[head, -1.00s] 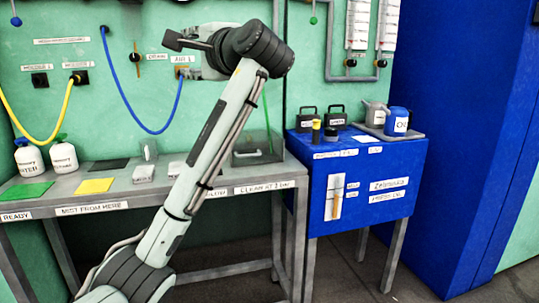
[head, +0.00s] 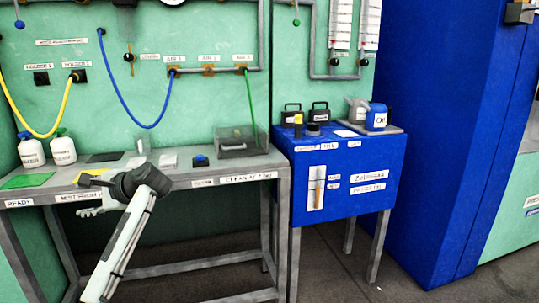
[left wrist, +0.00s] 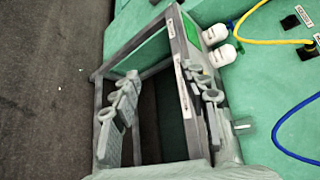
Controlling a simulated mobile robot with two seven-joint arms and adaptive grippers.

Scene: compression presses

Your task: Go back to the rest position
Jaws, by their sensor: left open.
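My left gripper (head: 90,212) is low at the left of the head view, in front of the front edge of the grey bench (head: 235,182). It is small there and partly hidden behind my arm. In the left wrist view my left gripper (left wrist: 170,95) shows its two fingers wide apart, with nothing between them. The bench frame (left wrist: 175,65) is seen beyond the fingers. My right gripper is not in view.
Two white bottles (head: 63,150) and a green mat (head: 28,181) are at the bench's left. A clear box (head: 240,148) stands at its right end. A blue cabinet (head: 345,185) carries cans and a blue jug (head: 376,117). Dark floor is open in front.

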